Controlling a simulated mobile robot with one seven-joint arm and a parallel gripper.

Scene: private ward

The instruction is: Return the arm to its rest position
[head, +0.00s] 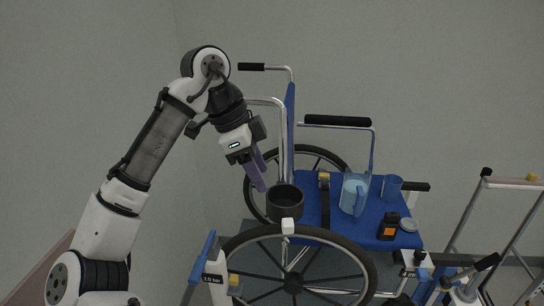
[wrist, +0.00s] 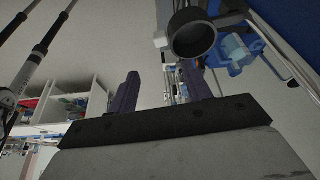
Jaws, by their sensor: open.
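My arm is raised and bent on the left of the head view. My gripper (head: 258,172) points down, its purple fingers just above and left of a dark round pot (head: 285,203). In the wrist view my gripper (wrist: 162,88) has its two fingers apart with nothing between them. The dark pot also shows in the wrist view (wrist: 193,36), beyond the right finger. The pot looks upright by the near left edge of the wheelchair's seat; I cannot tell exactly what it rests on.
The wheelchair's blue seat (head: 318,222) holds a clear jug (head: 354,194), a blue cup (head: 391,187), a black bottle with an orange label (head: 388,227) and a grey disc (head: 408,225). Its near wheel (head: 345,235) and raised armrest (head: 338,121) stand close. Crutch-like metal frames (head: 509,184) are right.

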